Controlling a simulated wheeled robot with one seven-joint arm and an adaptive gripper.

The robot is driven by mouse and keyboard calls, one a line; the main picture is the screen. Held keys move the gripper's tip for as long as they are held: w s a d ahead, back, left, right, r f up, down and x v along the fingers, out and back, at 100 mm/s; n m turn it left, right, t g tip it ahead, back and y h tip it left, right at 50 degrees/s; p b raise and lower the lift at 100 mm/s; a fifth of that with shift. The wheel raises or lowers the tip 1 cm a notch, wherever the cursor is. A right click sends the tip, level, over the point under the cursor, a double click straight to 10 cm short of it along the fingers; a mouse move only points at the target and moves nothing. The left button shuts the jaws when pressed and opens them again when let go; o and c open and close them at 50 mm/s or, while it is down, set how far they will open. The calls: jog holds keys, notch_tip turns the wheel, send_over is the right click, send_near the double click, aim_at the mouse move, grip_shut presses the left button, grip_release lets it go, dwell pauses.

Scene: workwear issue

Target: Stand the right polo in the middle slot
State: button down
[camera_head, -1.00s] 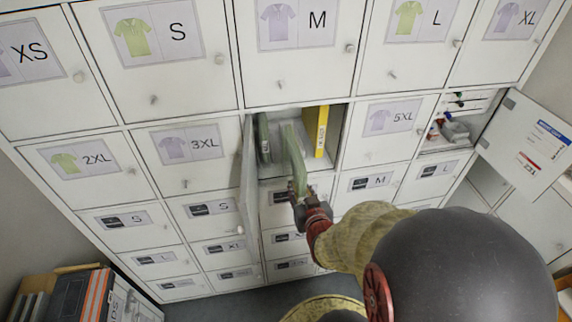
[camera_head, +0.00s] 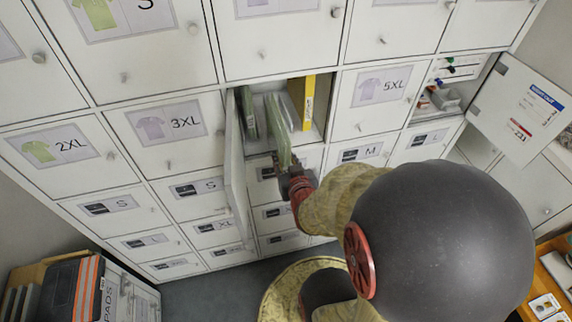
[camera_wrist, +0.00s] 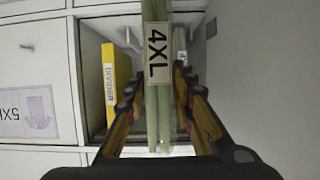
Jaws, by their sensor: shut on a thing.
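My gripper (camera_head: 290,172) is shut on a thin green polo pack (camera_head: 279,130), held upright at its front edge. In the wrist view the held pack (camera_wrist: 157,115) carries a 4XL label, between the fingers of my gripper (camera_wrist: 154,92). The pack reaches into the open locker compartment, between a second green pack (camera_head: 248,112) standing at the left and a yellow divider (camera_head: 309,102) at the right. In the wrist view the sides swap: the divider (camera_wrist: 117,85) is left and the second pack (camera_wrist: 180,45) right, partly hidden.
The compartment's open door (camera_head: 236,170) juts out just left of my gripper. Shut locker doors with size labels surround the opening. Another open locker (camera_head: 450,85) with small items is at the right, its door (camera_head: 520,108) swung out.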

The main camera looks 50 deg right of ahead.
jog(key=w+d+f+b, duration=0.1)
jog(key=w+d, duration=0.6)
jog(key=w, duration=0.4)
jog(key=w+d+f+b, duration=0.1)
jog(key=w+d, duration=0.6)
jog(key=w, duration=0.4)
jog(key=shift+w+f, duration=0.2)
jog(key=shift+w, duration=0.1)
dwell(2.2)
jog(key=c, duration=1.4)
grip_release()
jog(key=shift+f, duration=0.1)
jog(key=shift+s+a, duration=0.1)
jog(key=v, duration=1.2)
